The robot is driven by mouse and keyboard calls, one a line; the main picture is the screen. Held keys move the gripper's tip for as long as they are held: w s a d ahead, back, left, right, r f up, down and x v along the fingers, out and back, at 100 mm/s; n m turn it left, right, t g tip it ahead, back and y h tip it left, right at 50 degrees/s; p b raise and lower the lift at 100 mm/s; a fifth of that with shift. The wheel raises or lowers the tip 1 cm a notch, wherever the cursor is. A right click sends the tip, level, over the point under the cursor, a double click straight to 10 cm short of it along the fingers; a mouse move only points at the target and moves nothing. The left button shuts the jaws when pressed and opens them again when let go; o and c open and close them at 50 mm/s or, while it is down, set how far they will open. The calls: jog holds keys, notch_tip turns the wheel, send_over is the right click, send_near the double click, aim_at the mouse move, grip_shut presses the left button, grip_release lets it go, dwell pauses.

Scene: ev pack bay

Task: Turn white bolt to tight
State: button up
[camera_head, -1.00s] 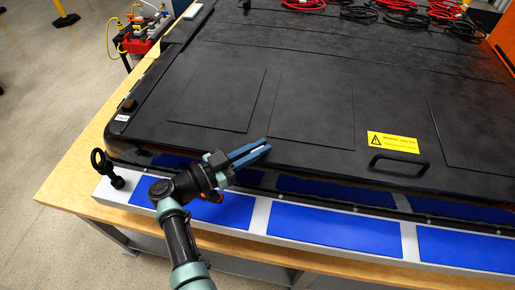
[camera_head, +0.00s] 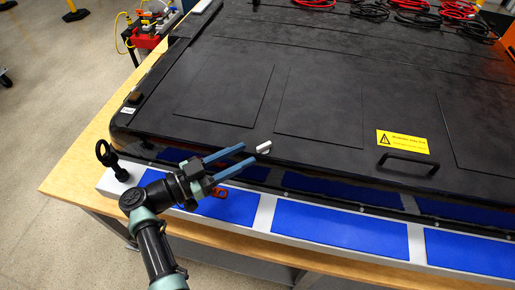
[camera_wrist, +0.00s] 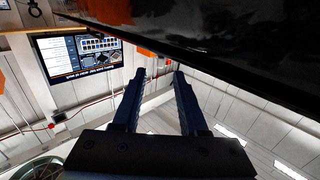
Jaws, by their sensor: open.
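The white bolt (camera_head: 264,147) is a small pale cylinder at the front edge of the black pack lid in the head view. Its turn angle and seating cannot be told. My gripper (camera_head: 248,154) has two blue fingers spread apart with a gap between them. The fingertips point at the bolt from the left and are just short of it, with nothing held. In the wrist view my gripper (camera_wrist: 160,74) is also open and empty, and the bolt does not show there.
The black lid (camera_head: 230,105) fills most of the bench and carries a yellow warning label (camera_head: 402,142) and a black handle (camera_head: 408,164). A pale rail with blue panels (camera_head: 340,231) runs along the front. A black ring-topped post (camera_head: 106,156) stands at the rail's left end.

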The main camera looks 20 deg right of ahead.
jog(key=s+a+b, duration=0.1)
jog(key=a, duration=0.5)
jog(key=shift+s+a, duration=0.1)
